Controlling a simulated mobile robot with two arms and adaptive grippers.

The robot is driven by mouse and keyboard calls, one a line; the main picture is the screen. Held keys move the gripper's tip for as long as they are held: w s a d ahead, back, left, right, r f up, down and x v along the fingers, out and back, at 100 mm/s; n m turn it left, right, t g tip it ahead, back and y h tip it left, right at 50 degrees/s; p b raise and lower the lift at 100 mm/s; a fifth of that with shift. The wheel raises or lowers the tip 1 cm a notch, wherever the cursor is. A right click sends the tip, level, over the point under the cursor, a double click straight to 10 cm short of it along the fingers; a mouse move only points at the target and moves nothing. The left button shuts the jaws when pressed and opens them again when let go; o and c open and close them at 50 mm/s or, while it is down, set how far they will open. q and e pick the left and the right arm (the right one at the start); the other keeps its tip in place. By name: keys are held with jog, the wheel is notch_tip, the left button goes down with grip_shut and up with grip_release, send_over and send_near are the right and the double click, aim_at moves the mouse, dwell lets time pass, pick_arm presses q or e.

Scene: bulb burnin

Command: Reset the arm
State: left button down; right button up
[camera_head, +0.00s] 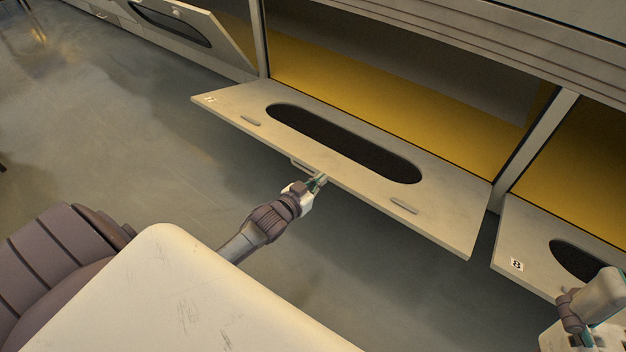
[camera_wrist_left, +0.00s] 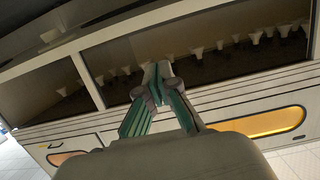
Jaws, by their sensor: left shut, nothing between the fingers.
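My left gripper (camera_head: 318,183) is at the front edge of an open, fold-down door (camera_head: 240,100) in the head view, close to a small handle (camera_head: 303,166) on that edge. Whether it touches the door I cannot tell. Its fingers are shut and empty; they also show together in the left wrist view (camera_wrist_left: 160,78). Part of my right arm shows at the lower right corner of the head view; its fingertips cannot be made out.
The open door has a dark oval window (camera_head: 345,143) and a yellow-lined compartment (camera_head: 400,95) behind it. Another lowered door (camera_head: 530,225) marked 8 is at the right. Floor (camera_head: 110,130) is clear at the left.

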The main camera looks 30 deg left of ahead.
pick_arm(q)
jog(key=shift+f+p+v, duration=0.15)
jog(key=shift+v, duration=0.6)
jog(key=shift+f+p+v, duration=0.15)
jog(key=shift+f+v, duration=0.05)
jog(key=shift+v, duration=0.5)
